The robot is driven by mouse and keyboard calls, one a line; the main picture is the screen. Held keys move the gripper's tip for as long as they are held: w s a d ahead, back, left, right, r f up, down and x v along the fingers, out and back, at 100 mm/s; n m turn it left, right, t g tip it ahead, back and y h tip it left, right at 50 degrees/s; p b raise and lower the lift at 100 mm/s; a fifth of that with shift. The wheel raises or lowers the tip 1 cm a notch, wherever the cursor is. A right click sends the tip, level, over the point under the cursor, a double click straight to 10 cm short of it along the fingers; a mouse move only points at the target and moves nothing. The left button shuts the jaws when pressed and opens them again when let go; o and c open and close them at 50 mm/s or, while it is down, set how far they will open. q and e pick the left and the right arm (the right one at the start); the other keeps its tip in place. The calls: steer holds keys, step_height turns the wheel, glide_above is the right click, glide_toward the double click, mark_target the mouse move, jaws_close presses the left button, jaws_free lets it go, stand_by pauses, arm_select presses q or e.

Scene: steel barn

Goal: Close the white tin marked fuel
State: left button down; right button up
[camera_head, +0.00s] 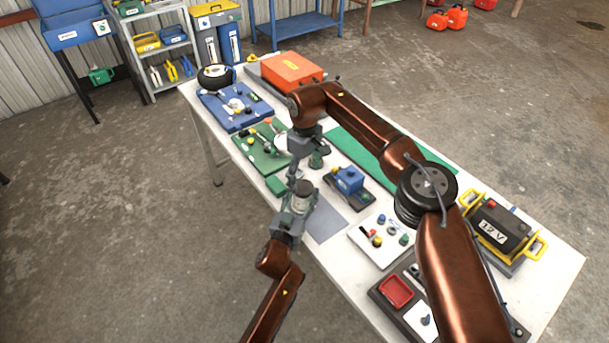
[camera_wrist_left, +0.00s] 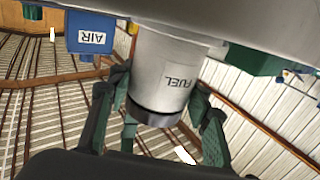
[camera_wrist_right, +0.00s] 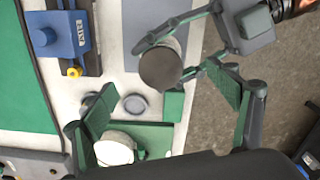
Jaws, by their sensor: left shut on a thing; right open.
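The white tin marked FUEL (camera_wrist_left: 165,70) is gripped by my left gripper (camera_head: 298,199), whose fingers stand on both sides of it in the left wrist view. One end of the tin is dark; this dark round end (camera_wrist_right: 160,68) faces the right wrist camera. I cannot tell whether it is a lid or an open mouth. My right gripper (camera_head: 304,160) is open above the tin, its fingers (camera_wrist_right: 162,85) apart and empty. A flat grey disc (camera_wrist_right: 135,104) lies on the table beside a green block (camera_wrist_right: 173,105); I cannot tell if it is the lid.
The white table (camera_head: 545,250) carries a green tray (camera_head: 256,158) with small things, a blue tray (camera_head: 222,118), a blue device (camera_head: 348,180), a white board (camera_head: 365,243), an orange case (camera_head: 291,69) and a 12 V battery (camera_head: 497,228). Open floor lies left.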

stand_by(0.3)
step_height(320, 180, up, 12)
stand_by(0.5)
arm_select(q)
steer(key=c, duration=0.9)
jaws_free()
steer(key=shift+c, duration=0.2)
arm_select(e)
steer(key=shift+w, duration=0.1)
arm_select(q)
steer(key=v, duration=1.2)
steer(key=shift+w+a, duration=0.1)
